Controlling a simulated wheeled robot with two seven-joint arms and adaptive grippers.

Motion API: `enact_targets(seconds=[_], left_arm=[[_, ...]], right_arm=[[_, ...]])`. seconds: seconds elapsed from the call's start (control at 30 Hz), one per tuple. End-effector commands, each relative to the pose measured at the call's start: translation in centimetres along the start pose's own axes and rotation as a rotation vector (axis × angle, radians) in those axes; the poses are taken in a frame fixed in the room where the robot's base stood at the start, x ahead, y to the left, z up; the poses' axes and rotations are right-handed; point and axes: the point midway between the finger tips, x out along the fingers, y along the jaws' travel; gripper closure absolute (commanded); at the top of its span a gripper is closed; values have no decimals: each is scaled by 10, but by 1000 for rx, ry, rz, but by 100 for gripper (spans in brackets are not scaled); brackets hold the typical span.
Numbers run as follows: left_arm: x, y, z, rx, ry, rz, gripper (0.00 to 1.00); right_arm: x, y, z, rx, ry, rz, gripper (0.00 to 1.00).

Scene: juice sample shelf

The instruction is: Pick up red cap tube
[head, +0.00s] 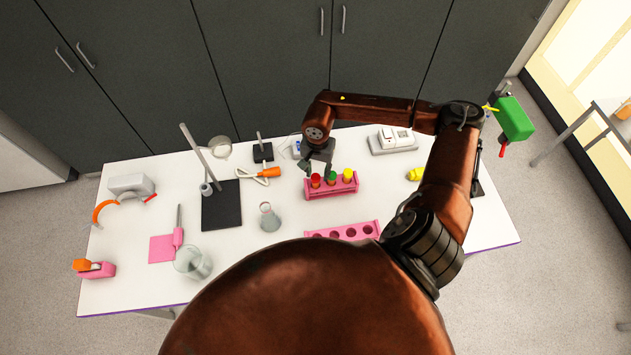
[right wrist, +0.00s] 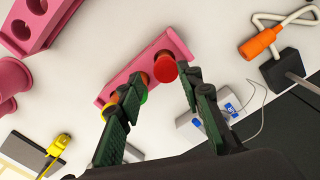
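The red cap tube (head: 316,181) stands at the left end of a pink rack (head: 343,189) on the white table. A green cap tube (head: 331,178) and a yellow cap tube (head: 348,174) stand beside it in the same rack. My right gripper (head: 318,169) is just above and behind the red cap. In the right wrist view the red cap (right wrist: 165,69) shows between the two spread fingers of my right gripper (right wrist: 164,80), nearer the right finger. Contact cannot be told. The left finger partly covers the other caps. My left gripper is not in view.
A second pink rack (head: 368,230) stands nearer me. A flask (head: 269,218), a beaker (head: 192,263) and a dark stand base (head: 221,207) are to the left. An orange-handled cable (head: 267,173) lies left of the gripper, and a white device (head: 393,139) sits behind right.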

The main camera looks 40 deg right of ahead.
Motion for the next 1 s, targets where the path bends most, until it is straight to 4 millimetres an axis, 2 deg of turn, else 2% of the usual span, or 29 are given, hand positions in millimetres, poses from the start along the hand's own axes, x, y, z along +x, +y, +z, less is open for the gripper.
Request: enact_targets(seconds=[0.2,0.3,0.47,0.6,1.0], left_arm=[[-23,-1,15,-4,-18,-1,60],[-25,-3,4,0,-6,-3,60],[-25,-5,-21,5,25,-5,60],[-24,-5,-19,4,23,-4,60],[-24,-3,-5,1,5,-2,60]], right_arm=[[30,-2,0,2,-7,4,66],[42,-2,-1,2,-5,2,66],[49,-1,-1,1,-3,3,66],[49,-1,-1,1,-3,2,66],[48,-1,-1,1,-3,2,94]])
